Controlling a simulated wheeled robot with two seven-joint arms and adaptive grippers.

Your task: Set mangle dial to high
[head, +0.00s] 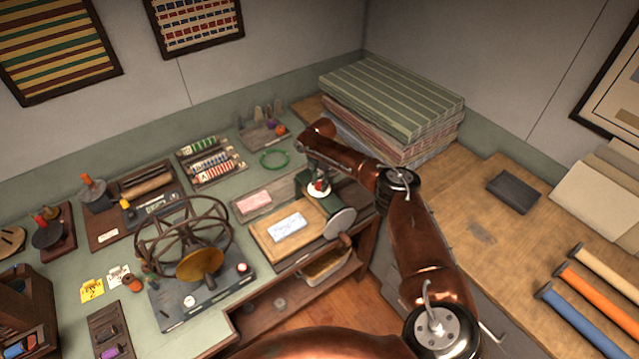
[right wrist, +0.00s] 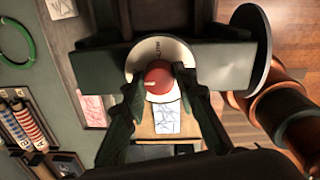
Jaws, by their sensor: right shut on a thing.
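The mangle (head: 318,200) is a dark green machine with a round grey end disc, at the front right of the green worktop. Its red dial knob (head: 319,187) sits on top. In the right wrist view the red knob (right wrist: 160,79) sits on a round white dial plate (right wrist: 143,53) with small dark lettering too blurred to read surely. A pale mark on the knob points left in that view. My right gripper (right wrist: 158,80) comes down from above, its two dark fingers shut on the knob's sides. My left gripper is not in view.
A wooden board with a pale patterned card (head: 287,228) lies in front of the mangle. A wheel-frame device (head: 185,245) stands to the left. Folded striped cloth (head: 390,95) is stacked behind my right arm. A green ring (head: 274,159) lies behind the mangle.

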